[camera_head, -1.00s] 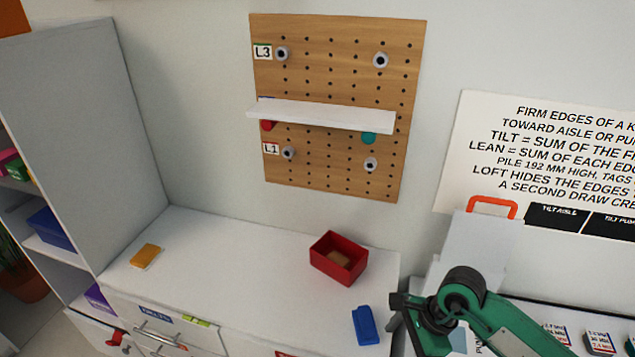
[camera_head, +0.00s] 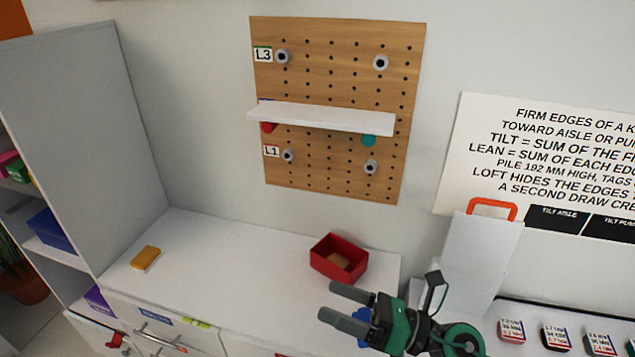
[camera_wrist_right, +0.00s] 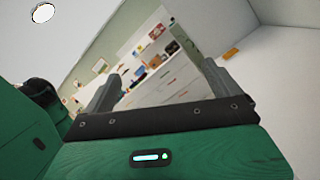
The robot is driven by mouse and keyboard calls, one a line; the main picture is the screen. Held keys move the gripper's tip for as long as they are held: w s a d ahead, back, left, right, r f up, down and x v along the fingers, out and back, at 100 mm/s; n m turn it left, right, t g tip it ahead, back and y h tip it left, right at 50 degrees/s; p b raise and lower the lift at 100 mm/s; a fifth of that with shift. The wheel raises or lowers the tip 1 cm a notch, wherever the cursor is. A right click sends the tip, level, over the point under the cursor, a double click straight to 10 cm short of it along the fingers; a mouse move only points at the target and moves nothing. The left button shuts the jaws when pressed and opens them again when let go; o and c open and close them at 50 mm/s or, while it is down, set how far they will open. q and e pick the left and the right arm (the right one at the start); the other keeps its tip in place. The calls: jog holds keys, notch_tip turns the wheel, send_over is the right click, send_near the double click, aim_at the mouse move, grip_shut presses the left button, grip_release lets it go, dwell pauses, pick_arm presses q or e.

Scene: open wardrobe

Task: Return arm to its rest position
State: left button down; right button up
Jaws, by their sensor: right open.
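My right gripper (camera_head: 337,303) is in the lower middle of the head view, on its green and black arm. Its two grey fingers point left, stand apart and hold nothing. It hangs in front of the white counter, below the red box, and partly covers a blue object (camera_head: 364,318). In the right wrist view the two fingers (camera_wrist_right: 165,88) are spread, with a distant part of the room between them. My left gripper does not show in either view.
A red box (camera_head: 325,262) with a brown item and an orange block (camera_head: 145,258) are on the white counter (camera_head: 235,265). A pegboard (camera_head: 330,80) with a white shelf (camera_head: 320,117) hangs above. A white panel with an orange handle (camera_head: 480,260) stands at the right.

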jog(key=w+d+m+t+h, duration=0.3)
jog(key=d+m+t+h, duration=0.35)
jog(key=m, duration=0.55)
jog(key=w+d+m+t+h, duration=0.3)
jog(key=d+m+t+h, duration=0.35)
jog(key=m, duration=0.55)
jog(key=s+d+f+m+g+h, duration=0.2)
jog(key=d+f+m+g+h, duration=0.15)
jog(key=f+m, duration=0.25)
jog(key=s+d+f+m+g+h, duration=0.2)
jog(key=s+d+f+m+h, duration=0.15)
jog(key=f+m, duration=0.25)
jog(key=s+a+f+m+g+y, duration=0.1)
jog(key=s+f+m+g, duration=0.2)
jog(key=s+f+g, duration=0.4)
jog(key=s+f+m+g, duration=0.3)
jog(key=s+f+g, duration=0.15)
jog(key=s, duration=0.45)
notch_tip(320, 180, down, 32)
jog(key=s, duration=0.1)
jog(key=s+d+f+g, duration=0.1)
jog(key=s+d+f, duration=0.2)
jog(key=s+f, duration=1.6)
jog(key=shift+d+n+g, duration=0.2)
jog(key=shift+n+g, duration=0.1)
jog(key=shift+n, duration=0.1)
